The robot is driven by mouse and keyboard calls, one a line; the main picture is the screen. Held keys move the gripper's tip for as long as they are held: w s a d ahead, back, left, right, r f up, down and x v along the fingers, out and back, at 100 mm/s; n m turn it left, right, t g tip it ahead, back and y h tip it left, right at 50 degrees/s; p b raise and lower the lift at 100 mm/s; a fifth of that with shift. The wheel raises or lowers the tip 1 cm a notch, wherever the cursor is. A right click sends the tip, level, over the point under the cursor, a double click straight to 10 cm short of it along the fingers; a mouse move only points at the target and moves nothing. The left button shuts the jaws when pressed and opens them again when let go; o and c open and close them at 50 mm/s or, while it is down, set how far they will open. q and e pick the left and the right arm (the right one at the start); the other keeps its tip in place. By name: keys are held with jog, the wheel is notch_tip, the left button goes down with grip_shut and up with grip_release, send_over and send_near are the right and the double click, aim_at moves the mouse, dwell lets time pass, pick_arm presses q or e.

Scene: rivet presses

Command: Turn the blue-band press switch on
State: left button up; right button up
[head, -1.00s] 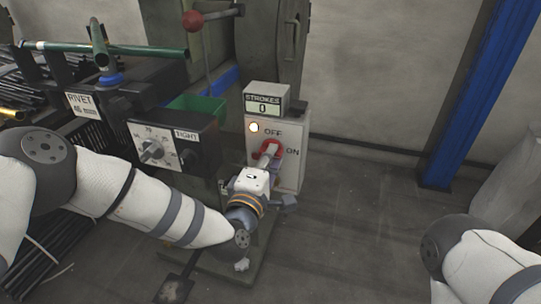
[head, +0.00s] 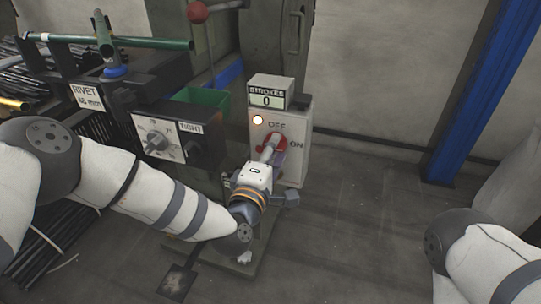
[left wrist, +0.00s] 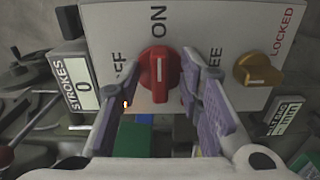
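The red switch knob (head: 271,142) is on the grey-white switch box (head: 296,148), with OFF above it and ON to its right. In the left wrist view the red knob (left wrist: 158,70) stands between my left gripper's two fingers, with ON above it and OFF to its left. Its grip bar and white mark lie along the line towards ON. My left gripper (left wrist: 161,66) is open, one finger on each side of the knob, with a visible gap. The left gripper (head: 268,154) partly hides the knob in the head view. My right gripper is out of view.
A STROKES counter (head: 270,92) reading 0 sits on the box, above a lit lamp (head: 257,120). A yellow knob (left wrist: 258,69) lies beside LOCKED. A dial box (head: 170,140) stands left. A blue band (head: 229,73) shows behind.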

pick_arm(q)
jog(key=v, duration=1.1)
jog(key=shift+s, duration=0.35)
jog(key=shift+a, duration=0.15)
